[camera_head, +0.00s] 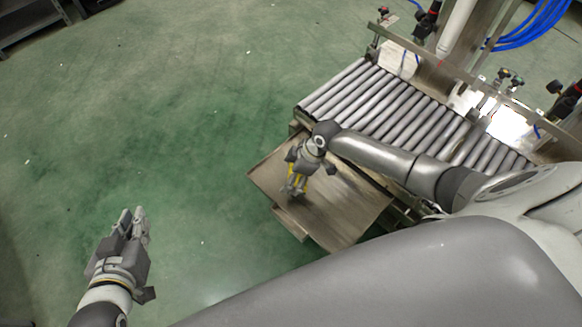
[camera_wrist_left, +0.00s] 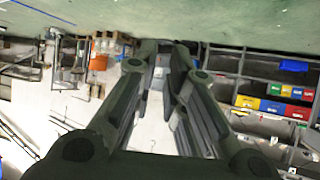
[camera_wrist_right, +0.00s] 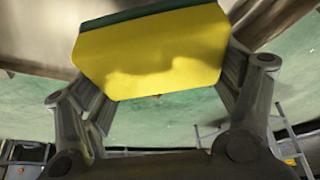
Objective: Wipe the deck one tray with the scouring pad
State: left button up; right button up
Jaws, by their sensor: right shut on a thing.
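The scouring pad (camera_wrist_right: 150,52), yellow with a dark green side, sits between the fingers of my right gripper (camera_wrist_right: 162,75) in the right wrist view. In the head view my right gripper (camera_head: 296,184) is over the left part of the brown-grey metal tray (camera_head: 348,208), pointing down; yellow shows at its fingers. I cannot tell whether the pad touches the tray. My left gripper (camera_head: 134,218) is far left of the tray, over the floor. In the left wrist view its fingertips (camera_wrist_left: 167,62) are close together with nothing held.
A roller conveyor (camera_head: 385,105) runs behind the tray, with a metal frame, valves and blue hoses at the upper right. A lower metal edge (camera_head: 290,222) shows under the tray's front. Open green floor (camera_head: 150,110) fills the left; a grey shelf (camera_head: 35,20) stands at the top left.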

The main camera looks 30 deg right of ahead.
jog(key=shift+r+p, duration=0.75)
jog(key=shift+p, duration=0.05)
jog(key=shift+r+p, duration=0.4)
jog(key=shift+p, duration=0.05)
pick_arm(q)
jog(key=s+a+f+g+y, duration=0.1)
jog(key=s+a+f+g, duration=0.1)
jog(key=s, duration=0.4)
jog(key=s+a+f+g+y+p, duration=0.1)
jog(key=s+f+g, duration=0.3)
jog(key=s+g, duration=0.2)
jog(key=shift+s+a+f+n, duration=0.15)
jog(key=shift+s+a+n, duration=0.2)
jog(key=shift+s, duration=0.4)
pick_arm(e)
jog(key=shift+r, duration=0.45)
